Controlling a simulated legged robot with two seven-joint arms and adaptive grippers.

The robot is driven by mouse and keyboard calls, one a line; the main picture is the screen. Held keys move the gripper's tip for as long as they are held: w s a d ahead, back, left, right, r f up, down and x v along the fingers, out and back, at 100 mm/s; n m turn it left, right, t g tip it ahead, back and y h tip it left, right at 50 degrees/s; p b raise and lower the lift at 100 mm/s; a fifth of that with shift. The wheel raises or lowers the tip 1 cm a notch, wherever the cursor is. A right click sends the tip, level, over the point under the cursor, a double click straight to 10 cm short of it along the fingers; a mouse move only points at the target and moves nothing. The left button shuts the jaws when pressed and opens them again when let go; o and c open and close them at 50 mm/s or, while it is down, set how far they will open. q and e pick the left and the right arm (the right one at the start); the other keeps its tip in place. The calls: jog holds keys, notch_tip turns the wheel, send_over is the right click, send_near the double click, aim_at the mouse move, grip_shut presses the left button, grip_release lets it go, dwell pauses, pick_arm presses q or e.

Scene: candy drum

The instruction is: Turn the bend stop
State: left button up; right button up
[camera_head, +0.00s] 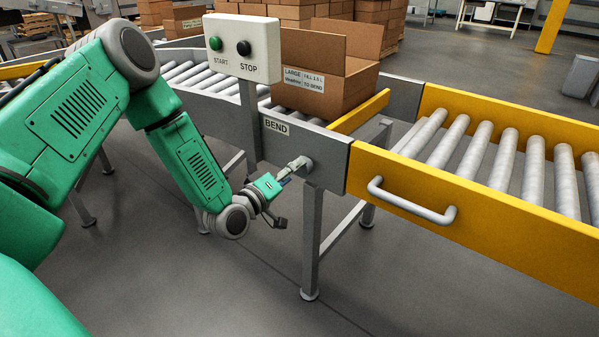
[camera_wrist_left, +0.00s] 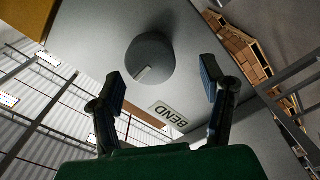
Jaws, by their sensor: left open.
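A round grey knob (camera_wrist_left: 150,60) with a pale mark on its face sits on the grey side plate of the bend, near the BEND label (camera_wrist_left: 170,115). The head view shows the knob (camera_head: 304,162) on the plate to the right of and below the BEND label (camera_head: 276,126). A yellow bar (camera_head: 360,111) stands across the conveyor beside the box. My left gripper (camera_head: 287,195) is open in front of the plate. In the wrist view its fingers (camera_wrist_left: 163,80) are spread, empty and short of the knob, which lies ahead and slightly left of their middle.
A START/STOP box (camera_head: 242,48) stands on a post left of the knob. An open carton (camera_head: 322,85) sits on the conveyor behind. A yellow gate section (camera_head: 480,215) with a grey handle (camera_head: 412,205) is at right. A support leg (camera_head: 311,245) stands below the knob.

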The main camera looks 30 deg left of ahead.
aim_at(301, 169)
pick_arm(q)
jog(key=shift+w+f, duration=0.1)
jog(key=shift+w, duration=0.95)
jog(key=shift+w+d+b, duration=0.25)
jog(key=shift+d+b, duration=0.05)
jog(key=shift+w+d+r, duration=0.15)
jog(key=shift+d+r, duration=0.2)
jog(key=shift+d, duration=0.2)
jog(key=shift+a+f, duration=0.2)
jog(key=shift+a, duration=0.25)
jog(key=c, duration=1.2)
jog(key=shift+o, duration=0.2)
jog(key=shift+a, duration=0.1)
pick_arm(e)
jog(key=shift+d+f, duration=0.15)
jog(key=shift+f, duration=0.3)
